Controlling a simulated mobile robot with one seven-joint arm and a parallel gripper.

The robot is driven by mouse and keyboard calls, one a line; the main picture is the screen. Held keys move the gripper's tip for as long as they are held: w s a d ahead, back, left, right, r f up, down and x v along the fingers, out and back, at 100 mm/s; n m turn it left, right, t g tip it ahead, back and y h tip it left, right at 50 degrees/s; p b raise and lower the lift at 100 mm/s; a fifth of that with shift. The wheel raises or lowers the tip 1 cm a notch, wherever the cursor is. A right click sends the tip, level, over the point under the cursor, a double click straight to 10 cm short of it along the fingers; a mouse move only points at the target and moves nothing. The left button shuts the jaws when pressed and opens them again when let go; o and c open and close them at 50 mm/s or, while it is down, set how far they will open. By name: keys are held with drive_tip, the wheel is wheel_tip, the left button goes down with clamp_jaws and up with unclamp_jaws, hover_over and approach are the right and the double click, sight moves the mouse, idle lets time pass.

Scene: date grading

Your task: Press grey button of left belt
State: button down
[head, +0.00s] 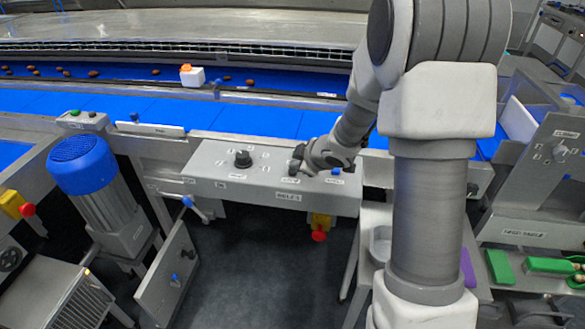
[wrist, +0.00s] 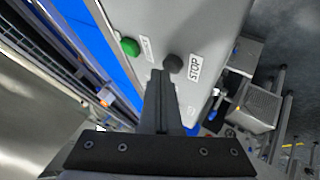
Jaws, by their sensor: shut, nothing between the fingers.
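A dark grey button (wrist: 173,63) stands on a light grey panel (wrist: 205,25) in the wrist view, beside a label reading STOP. A green button (wrist: 129,46) sits to its left on the same panel. My gripper (wrist: 160,76) is shut and empty, its fingertips just beside and below the grey button in the picture; whether they touch it I cannot tell. In the head view my gripper (head: 298,160) is over the right half of the control box (head: 215,185) labelled BELTS. The hand hides part of the box top, and the grey button cannot be made out there.
A black knob (head: 243,158) is on the box's left half, and a blue button (head: 335,171) is right of my gripper. A red emergency button (head: 319,235) hangs below. A blue-capped motor (head: 80,160) stands left. Blue belts (head: 265,121) with dates run behind.

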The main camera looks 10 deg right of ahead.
drive_tip(key=shift+r+p, duration=0.4)
drive_tip(key=shift+r, duration=0.2)
drive_tip(key=shift+r, duration=0.1)
wheel_tip(320, 180, up, 5)
drive_tip(key=p, duration=0.5)
idle(0.5)
drive_tip(key=s+d+r+m+h, duration=0.3)
drive_tip(key=s+r, duration=0.2)
drive_tip(key=r, duration=0.2)
drive_tip(key=s+d+r+m+h, duration=0.2)
drive_tip(key=s+r+m, duration=0.25)
drive_tip(key=r, duration=0.35)
drive_tip(key=s+a+r+m+g+y, duration=0.1)
drive_tip(key=s+a+m, duration=0.1)
drive_tip(key=s, duration=0.9)
drive_tip(key=s+a+r+m+g+y, duration=0.1)
drive_tip(key=s+a+r+m+g, duration=0.1)
drive_tip(key=s, duration=0.8)
drive_tip(key=shift+s+a+m, duration=0.4)
drive_tip(key=shift+a+m, duration=0.25)
drive_tip(key=shift+a, duration=0.2)
